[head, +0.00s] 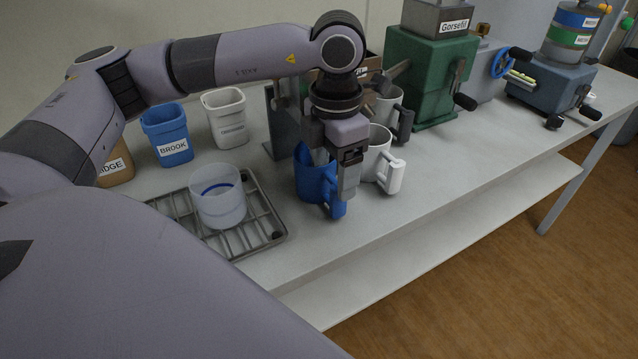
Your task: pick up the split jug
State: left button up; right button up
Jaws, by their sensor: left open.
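A blue jug (311,184) with a handle stands upright near the front edge of the table. My left gripper (335,172) points down at it, with its jaws open. One finger is in front of the jug near its handle; the other is partly hidden at the jug's rim. I cannot tell whether the fingers touch it. A white jug (376,150) stands just right of the gripper, and a grey jug (385,108) stands behind that one. I see no label marking which is the split jug. My right gripper is not in view.
A translucent beaker (218,198) stands on a wire rack (266,206) at left. Behind are a blue BROOK bin (166,128), a white bin (226,125) and a brown bin (116,167). A green machine (425,85) stands behind the jugs. The table (460,160) is clear at front right.

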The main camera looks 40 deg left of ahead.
aim_at(322, 181)
pick_arm(q)
notch_tip(322, 181, down, 5)
jog(key=shift+r, duration=0.15)
jog(key=c, duration=1.1)
jog(key=shift+o, duration=0.2)
jog(key=shift+r, duration=0.1)
